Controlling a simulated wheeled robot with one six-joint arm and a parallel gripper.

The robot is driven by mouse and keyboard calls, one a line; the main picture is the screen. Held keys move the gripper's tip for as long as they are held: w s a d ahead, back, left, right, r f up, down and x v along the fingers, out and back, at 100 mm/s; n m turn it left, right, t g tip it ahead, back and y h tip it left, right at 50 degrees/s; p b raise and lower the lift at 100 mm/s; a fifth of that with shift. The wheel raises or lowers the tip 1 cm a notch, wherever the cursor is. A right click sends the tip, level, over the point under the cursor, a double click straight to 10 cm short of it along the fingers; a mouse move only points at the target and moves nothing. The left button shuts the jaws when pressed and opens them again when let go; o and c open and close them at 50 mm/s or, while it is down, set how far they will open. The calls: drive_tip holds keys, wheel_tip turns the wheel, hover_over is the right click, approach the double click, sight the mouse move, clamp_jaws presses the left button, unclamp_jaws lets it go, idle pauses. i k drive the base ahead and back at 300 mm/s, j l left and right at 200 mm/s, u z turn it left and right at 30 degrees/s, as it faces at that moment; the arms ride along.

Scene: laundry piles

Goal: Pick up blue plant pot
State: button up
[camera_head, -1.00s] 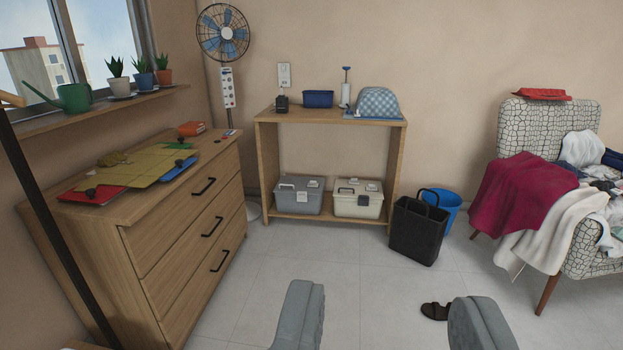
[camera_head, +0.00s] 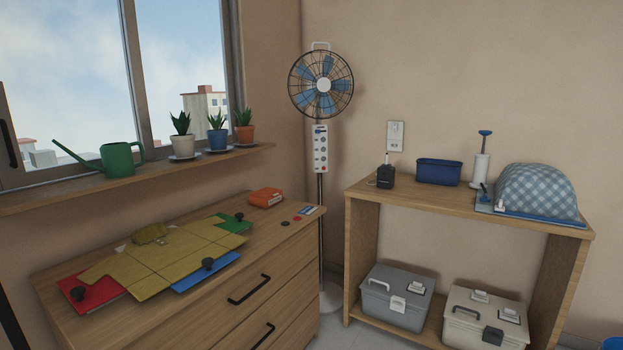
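The blue plant pot (camera_head: 217,140) stands upright on the wooden window sill shelf (camera_head: 150,172), in the left half of the view. It holds a small spiky green plant and sits on a saucer. A white pot (camera_head: 182,146) is just left of it and a terracotta pot (camera_head: 244,134) just right of it. My gripper does not show in this view, so its distance from the pot cannot be seen.
A green watering can (camera_head: 117,160) stands on the shelf's left part. A standing fan (camera_head: 322,85) is right of the shelf. A wooden shelf unit (camera_head: 465,202) stands at right.

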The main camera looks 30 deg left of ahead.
sight(217, 138)
drive_tip(key=i+u, duration=0.2)
drive_tip(key=i, duration=0.65)
drive_tip(key=i+l+u, duration=0.2)
drive_tip(key=i, duration=0.6)
